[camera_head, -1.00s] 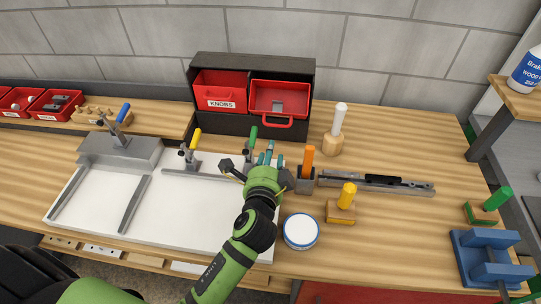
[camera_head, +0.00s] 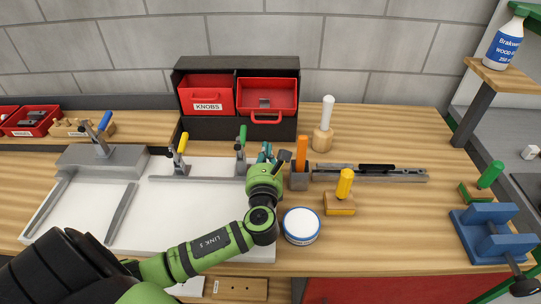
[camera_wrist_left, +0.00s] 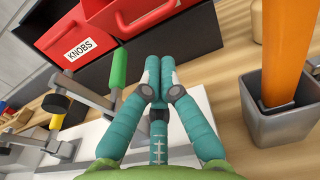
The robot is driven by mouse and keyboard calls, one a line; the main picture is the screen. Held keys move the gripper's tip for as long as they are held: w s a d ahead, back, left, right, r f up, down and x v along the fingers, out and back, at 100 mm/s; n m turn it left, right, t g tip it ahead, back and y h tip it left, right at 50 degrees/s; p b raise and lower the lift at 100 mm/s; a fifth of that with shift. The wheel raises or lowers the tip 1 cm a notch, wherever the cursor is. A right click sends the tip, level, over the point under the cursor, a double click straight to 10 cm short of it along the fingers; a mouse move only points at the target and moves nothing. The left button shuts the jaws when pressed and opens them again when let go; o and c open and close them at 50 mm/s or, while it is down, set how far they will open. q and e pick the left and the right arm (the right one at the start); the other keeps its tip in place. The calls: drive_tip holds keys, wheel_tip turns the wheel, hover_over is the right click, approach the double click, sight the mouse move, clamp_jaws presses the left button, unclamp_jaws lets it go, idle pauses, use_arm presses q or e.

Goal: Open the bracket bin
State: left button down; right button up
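The cabinet holds two red bins side by side. The right one, the bracket bin (camera_head: 286,113), stands pulled out, with its inside showing and a grey piece (camera_head: 265,102) in it. Its label is not readable. Its red handle (camera_head: 265,120) also shows at the top of the left wrist view (camera_wrist_left: 152,17). The left bin, marked KNOBS (camera_head: 207,92), sits further back. My left gripper (camera_head: 265,152) is below and in front of the bracket bin, apart from its handle. In the left wrist view its teal fingers (camera_wrist_left: 160,75) are together with nothing between them. My right gripper is out of view.
A clamp with a green handle (camera_head: 242,135) stands close left of my left gripper. A grey holder (camera_head: 299,180) with an orange handle is close on its right. A wooden piece with a white handle (camera_head: 322,140) stands right of the black cabinet (camera_head: 205,129). A round tin (camera_head: 301,226) lies nearer me.

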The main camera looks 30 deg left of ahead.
use_arm(q)
drive_tip(key=x, duration=0.4)
drive_tip(key=shift+w+a+p, duration=0.2)
drive_tip(key=shift+w+p, duration=0.1)
drive_tip(key=shift+w+a, duration=0.2)
drive_tip(key=shift+w, duration=0.15)
drive_tip(key=shift+w+a, duration=0.2)
drive_tip(key=shift+w, duration=0.1)
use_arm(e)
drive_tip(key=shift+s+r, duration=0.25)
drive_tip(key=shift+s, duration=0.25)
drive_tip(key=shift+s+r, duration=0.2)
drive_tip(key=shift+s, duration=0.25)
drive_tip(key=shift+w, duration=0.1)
use_arm(q)
drive_tip(key=shift+w+r+p, duration=0.1)
drive_tip(key=shift+r+p, duration=0.75)
drive_tip(key=shift+p, duration=0.3)
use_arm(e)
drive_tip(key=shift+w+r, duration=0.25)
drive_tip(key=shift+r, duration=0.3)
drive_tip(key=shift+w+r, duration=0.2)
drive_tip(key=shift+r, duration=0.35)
